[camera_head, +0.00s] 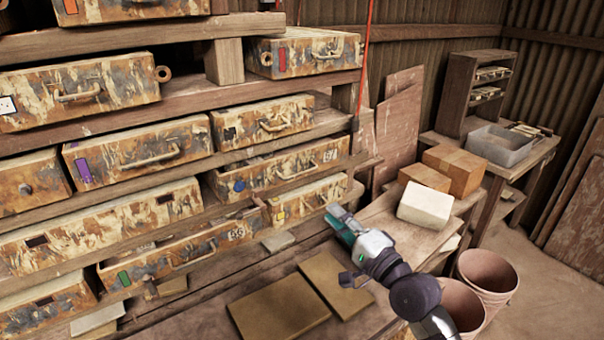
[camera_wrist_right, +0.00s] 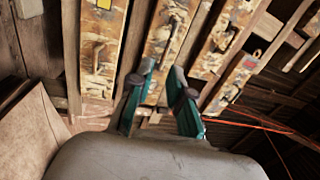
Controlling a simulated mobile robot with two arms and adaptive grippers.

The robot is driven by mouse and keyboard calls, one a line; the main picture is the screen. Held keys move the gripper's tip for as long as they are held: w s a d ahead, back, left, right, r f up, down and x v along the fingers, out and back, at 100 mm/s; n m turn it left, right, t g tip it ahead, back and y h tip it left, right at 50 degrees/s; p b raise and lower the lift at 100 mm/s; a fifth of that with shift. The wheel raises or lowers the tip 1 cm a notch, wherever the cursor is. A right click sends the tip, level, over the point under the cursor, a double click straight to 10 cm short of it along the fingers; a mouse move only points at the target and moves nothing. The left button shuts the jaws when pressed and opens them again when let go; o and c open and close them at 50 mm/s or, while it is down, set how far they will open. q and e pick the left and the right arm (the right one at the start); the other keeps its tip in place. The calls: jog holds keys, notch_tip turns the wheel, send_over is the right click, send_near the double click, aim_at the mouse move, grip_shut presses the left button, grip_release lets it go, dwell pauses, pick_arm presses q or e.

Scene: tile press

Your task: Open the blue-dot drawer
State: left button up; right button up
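The blue-dot drawer (camera_head: 285,168) is a rusty, paint-worn front in the middle of the rack in the head view. Its blue dot is near the left end and a white number plate near the right. In the wrist view the right gripper (camera_wrist_right: 156,76) is open and empty, with a drawer front behind the gap; no blue dot shows there. My left gripper is out of view.
The green-tag drawer (camera_head: 182,252) stands pulled out at lower left. Flat tan slabs (camera_head: 282,306) lie on the bench below the rack. A white block (camera_head: 425,205) and cardboard boxes (camera_head: 454,168) stand right of my arm. A red cord (camera_head: 366,50) hangs beside the rack.

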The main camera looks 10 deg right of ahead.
aim_at(302, 173)
jog(key=shift+m+t, duration=0.3)
jog(key=shift+m, duration=0.1)
jog(key=p+x, duration=0.1)
jog(key=x, duration=0.8)
jog(key=r+p+x, duration=0.1)
jog(key=x, duration=0.4)
jog(key=shift+w+d+p, duration=0.1)
jog(key=shift+d+p, duration=0.2)
jog(key=shift+d, duration=0.05)
grip_shut()
